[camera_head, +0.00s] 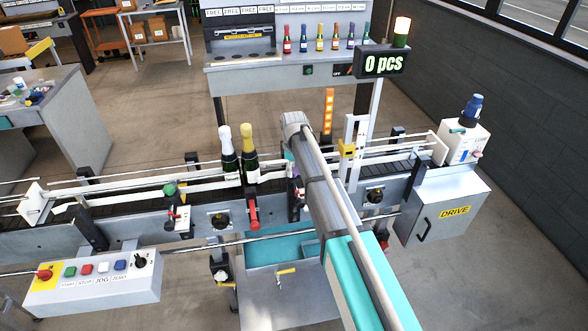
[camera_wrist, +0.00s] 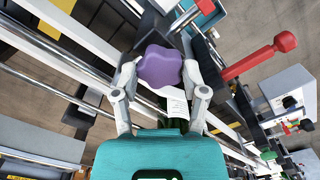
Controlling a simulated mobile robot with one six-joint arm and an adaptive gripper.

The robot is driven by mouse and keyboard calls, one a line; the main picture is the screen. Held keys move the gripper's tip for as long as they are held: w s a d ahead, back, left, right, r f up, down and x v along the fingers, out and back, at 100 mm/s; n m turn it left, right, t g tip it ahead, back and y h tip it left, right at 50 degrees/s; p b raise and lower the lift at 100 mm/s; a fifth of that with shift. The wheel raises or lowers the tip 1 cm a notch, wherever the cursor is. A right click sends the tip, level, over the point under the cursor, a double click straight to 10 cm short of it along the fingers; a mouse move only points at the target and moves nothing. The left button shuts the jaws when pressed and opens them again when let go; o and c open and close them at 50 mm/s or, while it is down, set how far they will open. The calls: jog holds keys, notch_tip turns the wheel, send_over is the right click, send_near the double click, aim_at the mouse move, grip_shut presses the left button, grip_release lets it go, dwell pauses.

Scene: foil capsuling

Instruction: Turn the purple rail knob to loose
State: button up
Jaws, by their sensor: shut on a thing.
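The purple rail knob (camera_wrist: 160,67) is a lobed knob in the middle of the wrist view. My gripper (camera_wrist: 160,78) has one finger on each side of it, and the fingers are closed on it. In the head view a small part of the purple knob (camera_head: 296,171) shows at the conveyor's front side, left of my arm. My arm hides most of that area and my gripper there. A white tag with print hangs just below the knob in the wrist view; its text is too small to read.
A red-handled lever (camera_head: 253,211) stands close to the knob; it also shows in the wrist view (camera_wrist: 262,55). Two bottles, one white-topped (camera_head: 228,152) and one gold-topped (camera_head: 248,154), stand on the conveyor. A DRIVE box (camera_head: 440,215) is at the right, a button panel (camera_head: 95,280) at the left.

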jog(key=shift+n, duration=0.6)
jog(key=o, duration=1.2)
jog(key=shift+c, duration=0.2)
jog(key=s+d+f+m+b, duration=0.2)
jog(key=s+d+m, duration=0.5)
jog(key=s+d, duration=0.4)
jog(key=s+d+f+m+b, duration=0.3)
jog(key=s+d+m, duration=0.4)
jog(key=s+d, duration=0.5)
jog(key=s, duration=0.2)
jog(key=shift+s+d, duration=0.15)
jog(key=shift+s, duration=0.25)
